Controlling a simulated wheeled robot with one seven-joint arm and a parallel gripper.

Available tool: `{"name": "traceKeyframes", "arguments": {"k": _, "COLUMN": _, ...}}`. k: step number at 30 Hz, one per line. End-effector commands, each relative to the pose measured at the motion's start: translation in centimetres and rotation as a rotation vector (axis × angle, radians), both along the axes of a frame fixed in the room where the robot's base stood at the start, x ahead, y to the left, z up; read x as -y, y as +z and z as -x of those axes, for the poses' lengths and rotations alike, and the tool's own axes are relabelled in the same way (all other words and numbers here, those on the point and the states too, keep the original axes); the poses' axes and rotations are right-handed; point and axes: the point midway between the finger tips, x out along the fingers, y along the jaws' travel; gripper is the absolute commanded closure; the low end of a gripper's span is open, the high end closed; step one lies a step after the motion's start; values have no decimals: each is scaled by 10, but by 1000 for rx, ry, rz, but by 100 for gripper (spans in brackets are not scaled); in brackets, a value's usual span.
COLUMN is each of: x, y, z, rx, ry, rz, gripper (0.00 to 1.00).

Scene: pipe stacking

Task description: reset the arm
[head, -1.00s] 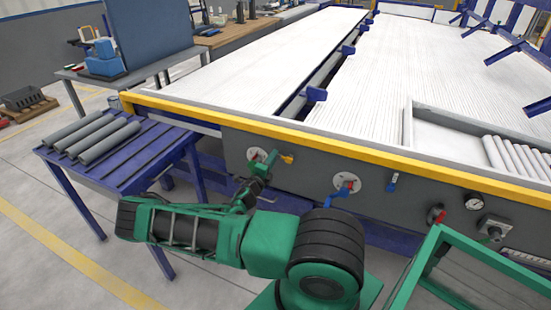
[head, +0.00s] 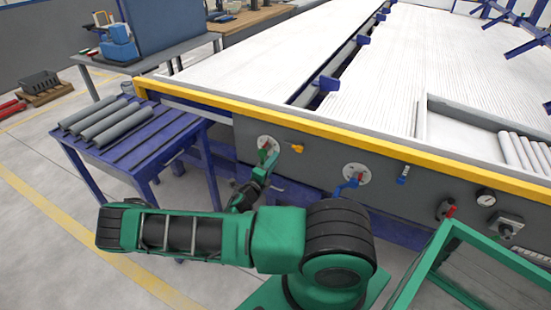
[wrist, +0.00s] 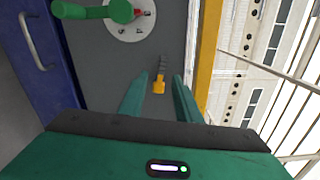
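My gripper (head: 270,162) is near the grey front panel of the long machine, close to a round white dial with a green and red handle (head: 265,145). In the wrist view its two green fingers (wrist: 158,84) stand apart with nothing held. A small yellow handle (wrist: 158,88) shows between the fingers, seemingly beyond them on the panel; contact cannot be told. The dial (wrist: 130,20) with its green handle shows at the top of the wrist view. My green and black arm is bent low in front of the machine.
Several grey pipes (head: 103,122) lie on a blue slatted table (head: 165,140) at left. More pipes (head: 522,150) lie in a tray at right. A green frame (head: 440,250) stands at lower right. Floor is clear at lower left.

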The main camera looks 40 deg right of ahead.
Motion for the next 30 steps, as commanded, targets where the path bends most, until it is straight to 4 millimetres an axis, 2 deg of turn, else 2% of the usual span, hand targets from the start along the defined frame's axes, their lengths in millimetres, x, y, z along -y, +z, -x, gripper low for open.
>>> {"name": "traceKeyframes", "arguments": {"k": 22, "x": -3, "y": 2, "z": 3, "rx": 17, "ry": -12, "rz": -12, "gripper": 70}}
{"name": "traceKeyframes", "arguments": {"k": 26, "x": 0, "y": 9, "z": 14, "rx": 114, "ry": -83, "rz": -74, "gripper": 70}}
{"name": "traceKeyframes", "arguments": {"k": 30, "x": 4, "y": 20, "z": 34, "rx": 302, "ry": -221, "rz": -184, "gripper": 70}}
